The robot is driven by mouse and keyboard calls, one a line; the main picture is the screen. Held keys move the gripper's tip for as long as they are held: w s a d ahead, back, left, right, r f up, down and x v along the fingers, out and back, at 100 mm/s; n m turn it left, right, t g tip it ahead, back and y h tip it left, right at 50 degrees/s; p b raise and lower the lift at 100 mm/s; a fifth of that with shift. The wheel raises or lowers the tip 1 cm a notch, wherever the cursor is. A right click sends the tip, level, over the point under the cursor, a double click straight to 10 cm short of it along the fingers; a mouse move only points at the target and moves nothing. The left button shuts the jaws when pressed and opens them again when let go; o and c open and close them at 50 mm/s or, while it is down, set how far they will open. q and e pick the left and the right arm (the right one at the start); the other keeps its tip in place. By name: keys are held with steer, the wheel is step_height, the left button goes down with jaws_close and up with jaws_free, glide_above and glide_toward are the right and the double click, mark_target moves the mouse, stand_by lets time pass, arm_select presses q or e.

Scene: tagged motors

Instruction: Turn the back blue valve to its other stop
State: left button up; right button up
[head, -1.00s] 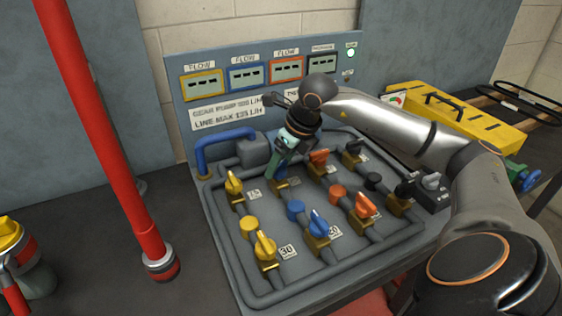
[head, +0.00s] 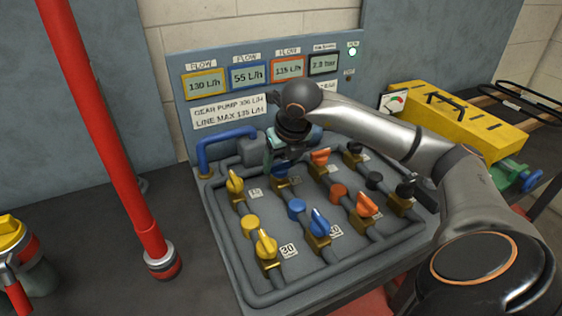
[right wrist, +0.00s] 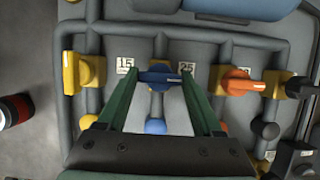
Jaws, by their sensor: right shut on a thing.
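The back blue valve (right wrist: 160,78) has a blue handle that lies crosswise over its brass body in the right wrist view. In the head view only a little of its blue (head: 281,171) shows under my right gripper (head: 283,162). The green fingers of my right gripper (right wrist: 161,80) are shut on the two ends of this handle. The front blue valve (head: 319,221) stands nearer on the same pipe, its handle roughly along the pipe. My left gripper is not in view.
Yellow valves (head: 235,182) stand left of the blue line and orange valves (head: 320,158) right of it. The blue display (head: 247,77) reads 55 L/h. A red post (head: 110,140) stands left of the panel, and a yellow toolbox (head: 450,118) lies at the right.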

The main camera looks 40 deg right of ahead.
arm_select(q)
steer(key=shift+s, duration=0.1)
arm_select(e)
steer(key=o, duration=1)
steer(key=shift+c, duration=0.2)
steer(key=o, duration=0.4)
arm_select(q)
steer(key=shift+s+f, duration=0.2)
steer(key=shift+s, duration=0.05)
arm_select(e)
steer(key=shift+r, duration=0.1)
arm_select(q)
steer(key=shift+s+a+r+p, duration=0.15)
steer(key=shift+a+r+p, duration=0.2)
steer(key=shift+p, duration=0.45)
arm_select(e)
steer(key=v, duration=1.2)
steer(key=shift+r, duration=0.2)
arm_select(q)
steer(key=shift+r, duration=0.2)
